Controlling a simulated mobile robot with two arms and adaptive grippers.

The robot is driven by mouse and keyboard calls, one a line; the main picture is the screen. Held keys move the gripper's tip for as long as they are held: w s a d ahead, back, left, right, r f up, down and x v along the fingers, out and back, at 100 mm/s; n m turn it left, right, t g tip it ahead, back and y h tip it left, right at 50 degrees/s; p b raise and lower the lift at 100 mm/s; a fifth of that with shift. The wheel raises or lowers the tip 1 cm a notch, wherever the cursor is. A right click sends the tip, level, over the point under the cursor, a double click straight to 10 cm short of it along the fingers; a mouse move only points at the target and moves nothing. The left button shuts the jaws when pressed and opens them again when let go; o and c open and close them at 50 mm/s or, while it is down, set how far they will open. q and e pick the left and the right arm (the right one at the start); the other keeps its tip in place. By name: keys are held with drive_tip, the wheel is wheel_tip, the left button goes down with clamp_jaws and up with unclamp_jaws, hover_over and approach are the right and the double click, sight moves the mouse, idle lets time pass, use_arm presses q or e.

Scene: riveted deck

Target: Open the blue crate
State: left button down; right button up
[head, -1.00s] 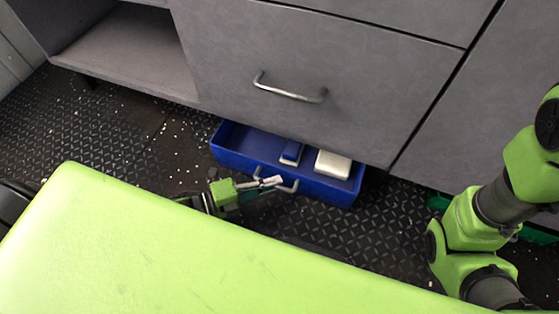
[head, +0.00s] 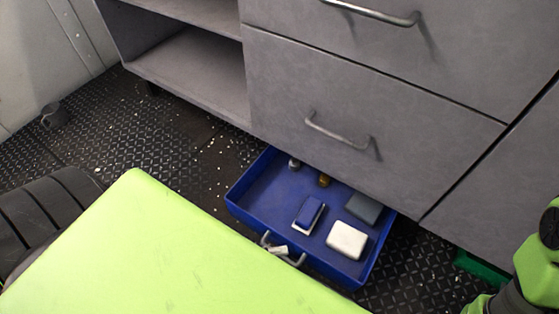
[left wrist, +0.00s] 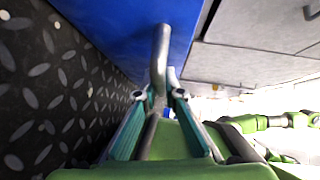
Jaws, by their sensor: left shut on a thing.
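The blue crate (head: 238,199) stands on the floor, pulled well out from under the grey cabinet. Its open top shows a blue-and-white block, a white block, a grey block and small items at the back. A metal bar handle (head: 297,260) is on its front; it also shows in the left wrist view (left wrist: 160,58) against the blue front (left wrist: 110,25). My left gripper (head: 278,250) is shut on this handle, its fingertips (left wrist: 163,92) around the bar. My own green body hides the rest of that arm. My right arm shows at the right edge, its gripper out of view.
The grey cabinet (head: 400,110) overhangs the crate's back, with an open shelf (head: 190,75) at left. A green object (head: 480,268) lies under the cabinet at right. A dark cylinder (head: 54,115) stands far left. The studded floor is clear left of the crate.

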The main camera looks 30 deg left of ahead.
use_arm(q)
drive_tip(key=c, duration=2.1)
unclamp_jaws()
drive_tip(key=shift+c, duration=0.2)
drive_tip(key=shift+s+a, duration=0.1)
drive_tip(key=v, duration=1.2)
